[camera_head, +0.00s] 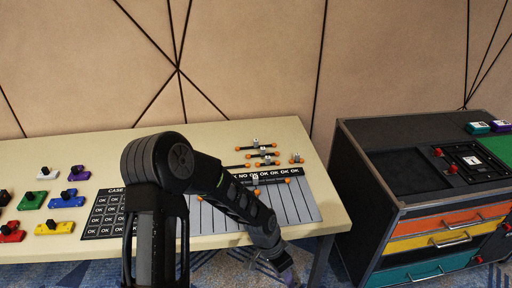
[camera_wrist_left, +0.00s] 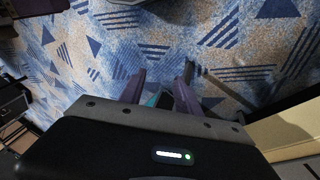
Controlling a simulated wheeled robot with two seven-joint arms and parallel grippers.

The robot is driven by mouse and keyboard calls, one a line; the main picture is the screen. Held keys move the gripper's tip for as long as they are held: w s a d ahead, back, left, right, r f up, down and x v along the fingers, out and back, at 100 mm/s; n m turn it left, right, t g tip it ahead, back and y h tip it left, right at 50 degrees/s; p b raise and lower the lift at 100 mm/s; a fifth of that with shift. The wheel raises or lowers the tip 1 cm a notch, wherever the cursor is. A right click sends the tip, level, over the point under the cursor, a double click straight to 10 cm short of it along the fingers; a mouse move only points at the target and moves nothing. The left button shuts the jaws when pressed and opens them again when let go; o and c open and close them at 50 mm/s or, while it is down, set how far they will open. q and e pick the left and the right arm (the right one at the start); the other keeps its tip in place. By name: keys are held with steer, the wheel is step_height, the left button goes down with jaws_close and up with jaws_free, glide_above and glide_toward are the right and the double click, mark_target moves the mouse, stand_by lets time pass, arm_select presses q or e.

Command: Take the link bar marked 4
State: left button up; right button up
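Several link bars, dark with orange ends and small white tags, lie at the right end of the table. They include a rear bar (camera_head: 256,147), a bar just in front of it (camera_head: 262,155) and a short one at the right (camera_head: 296,159). The tag digits are too small to read, so I cannot tell which is marked 4. My left gripper (camera_head: 287,274) hangs low past the table's front edge, apart from the bars. In the left wrist view its fingers (camera_wrist_left: 162,82) stand apart over carpet; a small teal patch shows between their bases. My right gripper is not in view.
A striped grey panel (camera_head: 305,207) lies beside the bars, partly behind my arm. Coloured blocks with black knobs, such as a yellow one (camera_head: 54,227), stand at the table's left. A drawer cabinet (camera_head: 358,158) stands right, past a narrow gap. The table's rear is clear.

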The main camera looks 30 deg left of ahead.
arm_select(q)
steer(key=s+d+f+n, duration=0.3)
steer(key=s+d+f, duration=0.2)
steer(key=s, duration=0.3)
steer(key=s+d+f+n, duration=0.4)
steer(key=s+d+f, duration=0.1)
steer(key=s, duration=0.4)
steer(key=shift+h, duration=0.3)
steer(key=shift+w+r, duration=0.1)
